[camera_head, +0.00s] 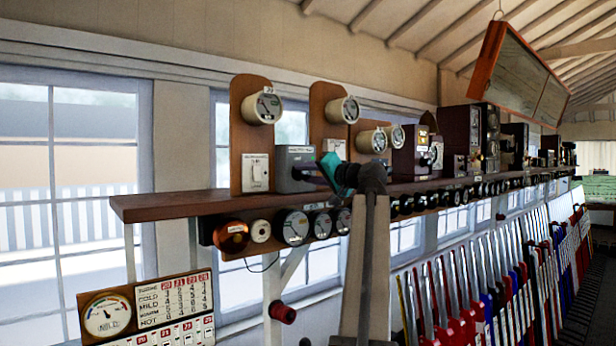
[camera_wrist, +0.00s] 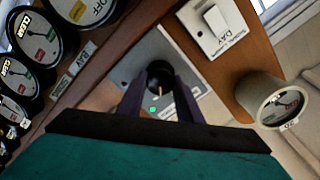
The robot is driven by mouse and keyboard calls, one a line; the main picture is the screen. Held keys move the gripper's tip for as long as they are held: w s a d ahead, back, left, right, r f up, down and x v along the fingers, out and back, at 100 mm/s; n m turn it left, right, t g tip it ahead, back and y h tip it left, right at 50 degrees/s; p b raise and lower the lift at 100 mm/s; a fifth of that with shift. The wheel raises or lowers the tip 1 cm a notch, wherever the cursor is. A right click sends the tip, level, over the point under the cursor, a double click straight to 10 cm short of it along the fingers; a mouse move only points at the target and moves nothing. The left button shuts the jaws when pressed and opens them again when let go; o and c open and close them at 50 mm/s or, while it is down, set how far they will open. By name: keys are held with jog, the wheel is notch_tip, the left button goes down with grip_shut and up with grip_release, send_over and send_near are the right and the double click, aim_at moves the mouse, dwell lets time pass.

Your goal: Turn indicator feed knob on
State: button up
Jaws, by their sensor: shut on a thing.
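The indicator feed knob (camera_wrist: 159,73) is a round black knob with a pale pointer line, on a grey box (camera_wrist: 158,47) in the wrist view. The same grey box (camera_head: 293,163) stands on the wooden shelf in the head view. My gripper (camera_wrist: 160,92) has its two dark fingers on either side of the knob and is shut on it. The pointer line runs roughly down the picture, towards my palm. In the head view, my teal gripper (camera_head: 327,166) hides the knob.
A white switch (camera_head: 256,173) sits on a wooden board left of the grey box, with a round gauge (camera_head: 262,107) above it. Several dials line the edge below the wooden shelf (camera_head: 165,206). Many coloured levers (camera_head: 500,290) stand at the right.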

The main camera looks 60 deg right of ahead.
jog(key=shift+m, duration=1)
jog(key=o, duration=1)
jog(key=shift+o, duration=0.2)
jog(key=shift+s+a+f, duration=0.1)
jog(key=shift+s+a, duration=0.05)
jog(key=shift+s, duration=0.35)
jog(key=b+v, duration=0.4)
jog(key=v, duration=0.8)
jog(key=shift+s+a+b, duration=0.2)
jog(key=shift+s+b, duration=0.1)
jog(key=shift+s, duration=0.05)
jog(key=shift+s, duration=0.1)
